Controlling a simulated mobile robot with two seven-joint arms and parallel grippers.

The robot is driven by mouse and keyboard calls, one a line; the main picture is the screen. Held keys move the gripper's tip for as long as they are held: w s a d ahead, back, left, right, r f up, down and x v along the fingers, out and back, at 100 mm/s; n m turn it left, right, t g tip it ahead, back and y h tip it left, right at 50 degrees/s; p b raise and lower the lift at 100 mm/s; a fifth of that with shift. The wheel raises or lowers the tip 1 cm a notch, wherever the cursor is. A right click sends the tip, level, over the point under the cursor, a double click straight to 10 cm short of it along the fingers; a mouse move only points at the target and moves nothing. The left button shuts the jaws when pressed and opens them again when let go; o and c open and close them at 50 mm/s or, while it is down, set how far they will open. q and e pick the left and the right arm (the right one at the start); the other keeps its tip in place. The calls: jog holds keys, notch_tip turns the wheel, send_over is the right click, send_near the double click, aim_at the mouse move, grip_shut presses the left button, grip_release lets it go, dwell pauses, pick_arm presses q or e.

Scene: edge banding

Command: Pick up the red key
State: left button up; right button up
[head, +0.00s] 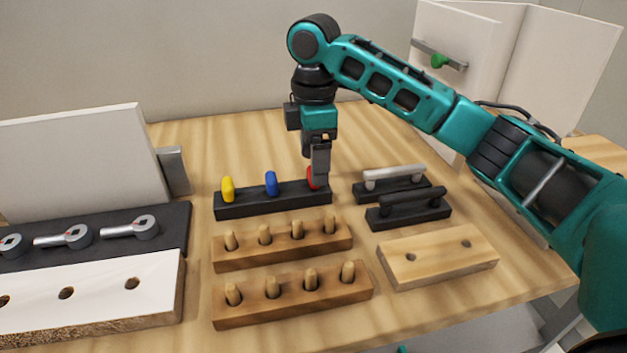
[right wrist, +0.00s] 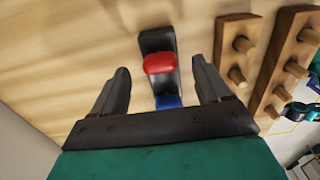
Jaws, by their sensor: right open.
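The red key (head: 312,178) stands at the right end of a black holder (head: 262,204), partly hidden behind my right gripper in the head view. My right gripper (head: 320,180) points straight down at the red key. In the right wrist view the red key (right wrist: 159,63) lies between the two open fingers of my right gripper (right wrist: 163,80), apart from both. A blue key (head: 271,184) and a yellow key (head: 228,189) stand in the same holder to the left. My left gripper is not in view.
Two wooden blocks with dowels (head: 335,239) (head: 357,294) stand in front of the holder. Metal and black handles (head: 394,177) (head: 408,208) and a drilled board (head: 437,266) are to the right. Cam locks on a black tray (head: 175,220) and a white panel (head: 75,160) are to the left.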

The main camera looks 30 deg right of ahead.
notch_tip(320, 180, down, 3)
jog(key=shift+r, duration=0.1)
jog(key=shift+f, duration=0.25)
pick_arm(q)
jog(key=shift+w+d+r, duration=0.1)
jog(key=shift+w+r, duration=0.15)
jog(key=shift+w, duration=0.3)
pick_arm(e)
jog(key=shift+c, duration=0.2)
jog(key=c, duration=1)
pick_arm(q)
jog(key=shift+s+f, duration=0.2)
pick_arm(e)
jog(key=shift+r, duration=0.1)
pick_arm(q)
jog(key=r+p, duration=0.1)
jog(key=p, duration=0.1)
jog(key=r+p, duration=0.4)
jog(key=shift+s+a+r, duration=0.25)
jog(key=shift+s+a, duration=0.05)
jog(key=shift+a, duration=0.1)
pick_arm(e)
notch_tip(320, 180, up, 20)
jog(key=shift+f, duration=0.1)
